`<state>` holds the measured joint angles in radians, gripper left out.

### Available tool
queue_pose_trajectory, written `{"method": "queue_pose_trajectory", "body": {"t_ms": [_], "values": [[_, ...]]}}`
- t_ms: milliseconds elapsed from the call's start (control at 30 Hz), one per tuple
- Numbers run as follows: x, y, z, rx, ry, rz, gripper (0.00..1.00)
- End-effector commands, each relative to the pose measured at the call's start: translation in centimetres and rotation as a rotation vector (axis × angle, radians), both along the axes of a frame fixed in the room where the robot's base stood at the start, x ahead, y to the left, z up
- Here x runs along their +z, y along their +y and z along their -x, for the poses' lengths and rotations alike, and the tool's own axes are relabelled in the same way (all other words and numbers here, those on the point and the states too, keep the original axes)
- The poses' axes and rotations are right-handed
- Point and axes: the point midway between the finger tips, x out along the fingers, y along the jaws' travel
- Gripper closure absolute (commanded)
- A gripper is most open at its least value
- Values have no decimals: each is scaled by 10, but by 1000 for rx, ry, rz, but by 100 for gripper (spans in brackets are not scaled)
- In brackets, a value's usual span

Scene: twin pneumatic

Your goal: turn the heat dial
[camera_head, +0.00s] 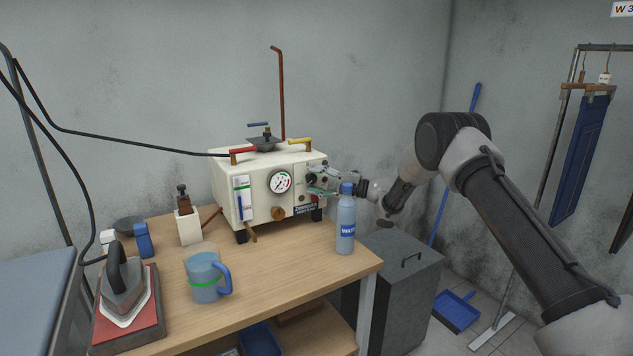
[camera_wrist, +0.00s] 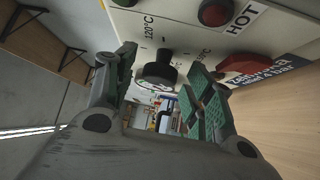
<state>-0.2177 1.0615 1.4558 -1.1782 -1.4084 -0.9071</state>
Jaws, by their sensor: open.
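The heat dial (camera_wrist: 160,70) is a black round knob on the white front panel of the steam unit, with "120°C" printed beside it in the wrist view. The steam unit (camera_head: 264,170) is a cream box on the wooden table in the head view. My gripper (camera_wrist: 162,88) is open, with its green-padded fingers on either side of the dial. I cannot tell whether a finger touches it. In the head view my gripper (camera_head: 322,182) is at the right part of the unit's front and hides some of that panel.
A blue water bottle (camera_head: 346,222) stands close to my gripper at the table's right. A red button (camera_wrist: 214,12) marked HOT and a red lever (camera_wrist: 245,62) are near the dial. A jug (camera_head: 203,277) and an iron (camera_head: 124,290) stand on the left. A grey cabinet (camera_head: 405,290) is below my arm.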

Motion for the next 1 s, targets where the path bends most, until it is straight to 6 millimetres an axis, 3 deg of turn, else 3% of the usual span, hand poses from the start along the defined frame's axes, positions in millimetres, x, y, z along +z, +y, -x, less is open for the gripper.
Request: {"method": "queue_pose_trajectory", "body": {"t_ms": [133, 267, 500, 700, 1000], "values": [[0, -3, 0, 0, 0, 0, 47], [-1, -18, 3, -1, -1, 0, 47], [-6, -71, 13, -3, 0, 0, 47], [-10, -105, 20, -3, 1, 0, 47], [-11, -118, 23, 0, 0, 0, 47]]}}
